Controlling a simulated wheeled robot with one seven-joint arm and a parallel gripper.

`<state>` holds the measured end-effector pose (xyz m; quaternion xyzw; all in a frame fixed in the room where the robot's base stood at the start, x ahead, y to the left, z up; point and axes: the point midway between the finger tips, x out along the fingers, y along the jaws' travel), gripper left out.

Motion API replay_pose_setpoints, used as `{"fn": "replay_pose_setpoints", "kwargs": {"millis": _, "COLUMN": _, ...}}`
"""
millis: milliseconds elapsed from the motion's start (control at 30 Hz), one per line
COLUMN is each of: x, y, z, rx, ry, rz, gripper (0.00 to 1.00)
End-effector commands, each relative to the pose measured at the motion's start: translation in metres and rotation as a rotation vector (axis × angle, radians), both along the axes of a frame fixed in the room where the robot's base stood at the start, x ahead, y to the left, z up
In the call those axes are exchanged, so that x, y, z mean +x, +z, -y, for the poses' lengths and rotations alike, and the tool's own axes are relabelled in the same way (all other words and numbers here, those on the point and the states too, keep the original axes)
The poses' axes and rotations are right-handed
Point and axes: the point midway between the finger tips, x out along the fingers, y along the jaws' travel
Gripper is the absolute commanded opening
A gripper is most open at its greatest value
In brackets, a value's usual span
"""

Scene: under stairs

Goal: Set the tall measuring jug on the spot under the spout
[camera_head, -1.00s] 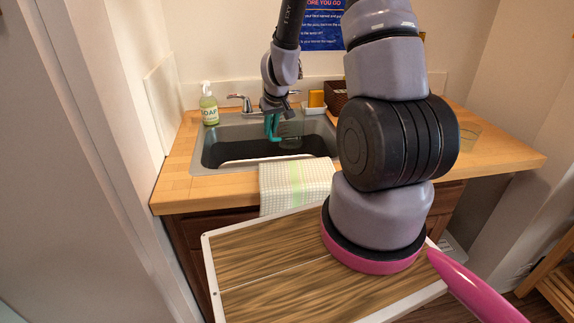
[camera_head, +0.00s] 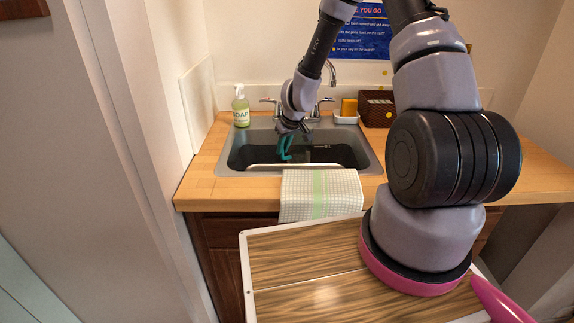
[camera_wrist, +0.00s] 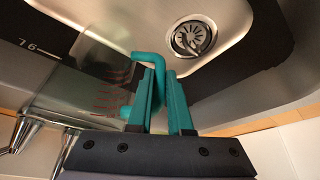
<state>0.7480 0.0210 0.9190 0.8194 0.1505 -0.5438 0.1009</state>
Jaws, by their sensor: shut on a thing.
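My gripper (camera_wrist: 160,105) has teal fingers closed on the teal handle (camera_wrist: 148,58) of the tall measuring jug. The jug's clear body (camera_wrist: 88,75) with red scale marks shows left of the fingers in the wrist view. In the head view, my gripper (camera_head: 285,146) hangs over the sink basin, and the clear jug is hard to make out there. The chrome spout (camera_head: 332,72) curves up behind the basin, partly hidden by my arm. I cannot tell whether the jug touches the sink floor or stands directly under the spout.
The sink (camera_head: 232,158) has a drain (camera_wrist: 193,38) in its floor. A soap bottle (camera_head: 241,107) stands at the left, a sponge holder (camera_head: 346,117) and a brown basket (camera_head: 377,110) behind right. A checked towel (camera_head: 320,194) hangs over the front edge.

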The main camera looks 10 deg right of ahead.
Motion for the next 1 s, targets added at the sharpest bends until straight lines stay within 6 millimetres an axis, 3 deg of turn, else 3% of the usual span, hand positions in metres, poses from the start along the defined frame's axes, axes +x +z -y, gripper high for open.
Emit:
{"fn": "replay_pose_setpoints", "kwargs": {"millis": 500, "x": 0.0, "y": -0.055, "z": 0.0, "rx": 0.003, "ry": -0.001, "rz": 0.0, "gripper": 0.0}}
{"fn": "replay_pose_setpoints", "kwargs": {"millis": 933, "x": 0.0, "y": -0.06, "z": -0.001, "rx": 0.0, "ry": 0.001, "rz": 0.002, "gripper": 0.0}}
{"fn": "replay_pose_setpoints", "kwargs": {"millis": 967, "x": 0.0, "y": -0.06, "z": 0.0, "rx": 0.001, "ry": 0.0, "rz": 0.002, "gripper": 0.25}}
{"fn": "replay_pose_setpoints", "kwargs": {"millis": 1000, "x": 0.0, "y": -0.06, "z": -0.001, "rx": 0.001, "ry": 0.0, "rz": 0.002, "gripper": 0.41}}
